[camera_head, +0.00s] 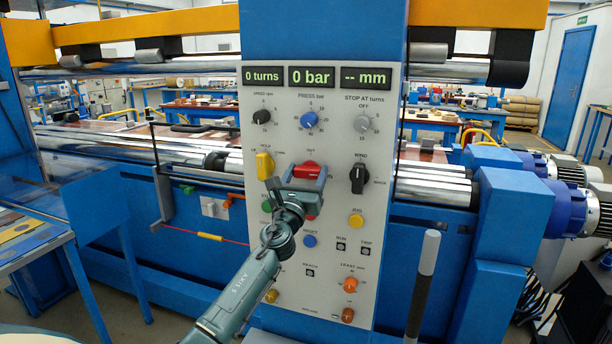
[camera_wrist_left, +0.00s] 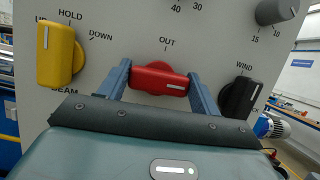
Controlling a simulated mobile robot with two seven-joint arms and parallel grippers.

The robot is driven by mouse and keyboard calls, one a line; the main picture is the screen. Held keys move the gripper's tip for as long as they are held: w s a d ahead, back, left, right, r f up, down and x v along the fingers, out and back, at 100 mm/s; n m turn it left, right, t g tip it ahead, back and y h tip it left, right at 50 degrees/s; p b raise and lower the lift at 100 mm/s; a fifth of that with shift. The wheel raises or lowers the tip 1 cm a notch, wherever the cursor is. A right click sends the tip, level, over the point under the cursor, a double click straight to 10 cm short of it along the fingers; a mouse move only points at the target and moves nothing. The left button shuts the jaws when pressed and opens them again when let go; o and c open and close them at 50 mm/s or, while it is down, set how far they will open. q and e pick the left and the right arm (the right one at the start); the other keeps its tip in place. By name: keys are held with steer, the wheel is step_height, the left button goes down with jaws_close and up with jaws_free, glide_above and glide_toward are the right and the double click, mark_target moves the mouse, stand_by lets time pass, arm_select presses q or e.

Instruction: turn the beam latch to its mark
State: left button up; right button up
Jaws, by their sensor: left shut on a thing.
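A red turn knob (camera_head: 307,170) sits on the pale control panel, with OUT printed above it. In the left wrist view the red knob (camera_wrist_left: 160,78) lies level, its white line at the right end, pointing away from OUT. My left gripper (camera_head: 306,178) is shut on it, one finger at each end. Any label below the knob is hidden by the gripper. To its left is a yellow knob (camera_wrist_left: 56,53) marked BEAM, with UP, HOLD and DOWN around it; it stands upright, near HOLD. My right gripper is out of view.
A black WIND knob (camera_head: 358,177) is close to the right of my gripper. Displays (camera_head: 311,77) above read 0 turns, 0 bar and -- mm. Several coloured buttons and knobs are lower on the panel. A grey post (camera_head: 424,272) stands in front at the right.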

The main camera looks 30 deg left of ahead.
arm_select(q)
steer(key=n+g+y, duration=0.1)
steer(key=n, duration=0.2)
steer(key=n+y, duration=0.2)
steer(key=n, duration=0.1)
steer(key=shift+n+g, duration=0.4)
steer(key=n+g+y, duration=0.1)
steer(key=n, duration=0.2)
steer(key=n+g+y+p, duration=0.1)
steer(key=n, duration=0.2)
steer(key=n+g+p, duration=0.1)
steer(key=n+g, duration=0.1)
steer(key=n, duration=0.3)
steer(key=shift+r+p, duration=0.1)
steer(key=shift+p, duration=0.3)
steer(key=shift+n+g+p, duration=0.8)
steer(key=shift+n+p, duration=0.2)
steer(key=shift+n, duration=1)
steer(key=o, duration=1)
steer(key=b+v, duration=0.2)
steer(key=v, duration=1.1)
steer(key=shift+s, duration=0.15)
